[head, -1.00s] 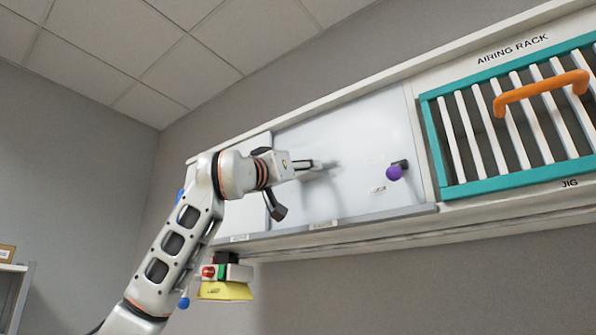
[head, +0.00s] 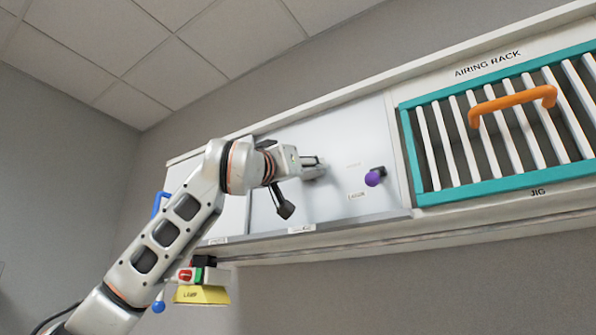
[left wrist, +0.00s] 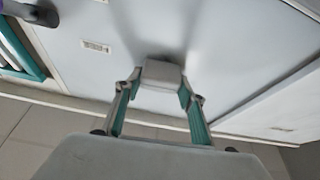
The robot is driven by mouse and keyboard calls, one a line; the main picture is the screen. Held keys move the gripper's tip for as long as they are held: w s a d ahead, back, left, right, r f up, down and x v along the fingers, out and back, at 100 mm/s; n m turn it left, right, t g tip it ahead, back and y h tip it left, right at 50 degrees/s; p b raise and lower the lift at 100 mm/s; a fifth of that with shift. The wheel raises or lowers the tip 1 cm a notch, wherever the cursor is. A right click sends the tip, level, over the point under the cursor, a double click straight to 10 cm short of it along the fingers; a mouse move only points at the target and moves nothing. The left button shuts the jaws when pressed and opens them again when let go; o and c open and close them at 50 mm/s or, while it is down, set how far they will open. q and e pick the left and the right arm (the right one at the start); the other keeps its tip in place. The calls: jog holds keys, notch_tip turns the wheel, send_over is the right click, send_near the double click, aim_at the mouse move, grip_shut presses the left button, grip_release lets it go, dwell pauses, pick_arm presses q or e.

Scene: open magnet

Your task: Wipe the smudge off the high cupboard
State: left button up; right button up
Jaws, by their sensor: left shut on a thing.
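The high cupboard has a pale door panel (head: 345,140) with a purple knob (head: 374,178) on a dark stem at its right. My left gripper (head: 312,162) is at the panel, left of the knob, shut on a small grey block. In the left wrist view the grey block (left wrist: 162,74) sits between the fingertips of my left gripper (left wrist: 158,88), with its far face at or very close to the panel; exact contact cannot be told. Shading surrounds the block. I cannot make out a clear smudge. My right gripper is not in view.
An airing rack (head: 490,125) with a teal frame, white bars and an orange handle (head: 512,105) is right of the panel. A ledge (head: 330,226) runs under the door.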

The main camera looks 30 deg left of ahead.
pick_arm(q)
jog(key=shift+s+d+b, duration=0.1)
jog(key=shift+d+b, duration=0.3)
jog(key=shift+d, duration=1.55)
jog(key=shift+r+p, duration=0.45)
jog(key=shift+p, duration=0.05)
jog(key=shift+a, duration=1.95)
jog(key=shift+w+a+p, duration=0.2)
jog(key=shift+a+p, duration=0.3)
jog(key=shift+a, duration=0.6)
jog(key=a, duration=0.5)
jog(key=shift+s+d+r+b, duration=0.1)
jog(key=shift+d+b, duration=0.15)
jog(key=shift+d, duration=1.6)
jog(key=shift+s+d+r+b, duration=0.1)
jog(key=shift+d+r+b, duration=0.1)
jog(key=shift+d, duration=1.7)
jog(key=shift+d+r+b, duration=0.1)
jog(key=shift+d+b, duration=0.15)
jog(key=shift+d, duration=1.6)
